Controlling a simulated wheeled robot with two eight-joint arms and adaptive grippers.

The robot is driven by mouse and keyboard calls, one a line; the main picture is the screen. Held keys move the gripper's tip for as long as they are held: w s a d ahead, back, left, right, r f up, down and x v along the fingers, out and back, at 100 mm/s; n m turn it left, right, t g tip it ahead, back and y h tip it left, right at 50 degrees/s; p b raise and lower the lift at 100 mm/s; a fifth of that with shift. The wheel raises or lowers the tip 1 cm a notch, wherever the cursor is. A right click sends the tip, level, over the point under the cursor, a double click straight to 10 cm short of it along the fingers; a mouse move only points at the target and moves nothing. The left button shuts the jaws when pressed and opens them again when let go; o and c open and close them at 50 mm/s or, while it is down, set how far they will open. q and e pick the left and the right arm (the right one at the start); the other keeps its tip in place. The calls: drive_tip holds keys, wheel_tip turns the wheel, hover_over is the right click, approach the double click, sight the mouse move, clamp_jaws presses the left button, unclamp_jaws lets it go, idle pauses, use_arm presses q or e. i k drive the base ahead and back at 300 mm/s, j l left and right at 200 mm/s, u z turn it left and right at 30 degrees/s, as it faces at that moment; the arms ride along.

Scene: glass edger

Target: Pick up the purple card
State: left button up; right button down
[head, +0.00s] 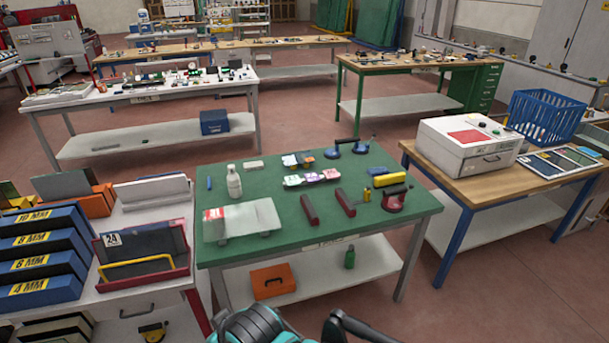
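A small row of pink, purple and white pieces (311,179) lies in the middle of the green-topped table (270,240). A purple card may be among them, but the pieces are too small to tell apart surely. Only teal, grey and black parts of my own arms show at the bottom edge, in front of the table and well away from these pieces. I cannot make out fingertips of either gripper.
Around the pieces are a white bottle (234,182), two dark red bars (309,209), a yellow block (389,180), a red suction cup (395,200) and a clear sheet (242,220). Racks stand left; a white machine (466,147) stands right. The table's front left top is partly clear.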

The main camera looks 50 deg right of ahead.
sight(311, 177)
drive_tip(key=z, duration=1.75)
drive_tip(key=i+l, duration=0.3)
drive_tip(key=i, duration=0.3)
drive_tip(key=i+l+u, duration=0.15)
drive_tip(key=i, duration=0.45)
drive_tip(key=i+l, duration=0.45)
drive_tip(key=i+l+u, duration=0.15)
drive_tip(key=i+l, duration=0.2)
drive_tip(key=i, duration=0.35)
